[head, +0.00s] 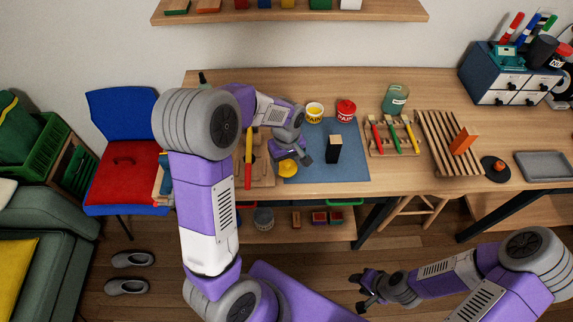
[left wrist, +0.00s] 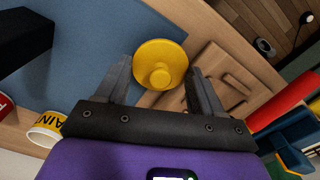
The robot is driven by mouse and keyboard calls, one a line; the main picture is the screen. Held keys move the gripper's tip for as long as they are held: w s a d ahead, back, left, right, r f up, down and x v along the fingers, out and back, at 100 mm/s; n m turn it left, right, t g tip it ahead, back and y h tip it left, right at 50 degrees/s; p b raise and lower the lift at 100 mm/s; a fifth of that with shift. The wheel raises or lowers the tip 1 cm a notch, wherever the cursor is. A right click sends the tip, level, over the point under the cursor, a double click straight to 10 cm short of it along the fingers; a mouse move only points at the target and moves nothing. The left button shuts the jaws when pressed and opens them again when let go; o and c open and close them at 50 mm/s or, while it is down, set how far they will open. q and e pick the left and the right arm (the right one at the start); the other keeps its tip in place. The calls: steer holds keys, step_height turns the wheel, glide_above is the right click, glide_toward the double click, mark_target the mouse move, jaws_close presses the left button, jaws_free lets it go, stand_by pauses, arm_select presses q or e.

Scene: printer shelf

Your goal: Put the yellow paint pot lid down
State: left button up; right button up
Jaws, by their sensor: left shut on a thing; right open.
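The yellow paint pot lid (head: 287,169) is a round disc with a knob, over the left edge of the blue mat (head: 350,171) in the head view. My left gripper (head: 296,160) is shut on it. In the left wrist view the lid (left wrist: 160,65) sits between the two fingertips; whether it touches the mat I cannot tell. The yellow paint pot (head: 314,116) stands open behind the mat, and its label side shows in the wrist view (left wrist: 46,130). My right gripper (head: 362,291) is open and empty, low in front of the table.
A black block with a pale top (head: 334,150) stands on the mat, right of the lid. A red paint pot (head: 346,111) is beside the yellow one. A wooden brush rack (head: 383,150) and a slatted rack (head: 440,140) are to the right. The mat's right part is clear.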

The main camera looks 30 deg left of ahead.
arm_select(q)
steer(key=shift+f, duration=0.35)
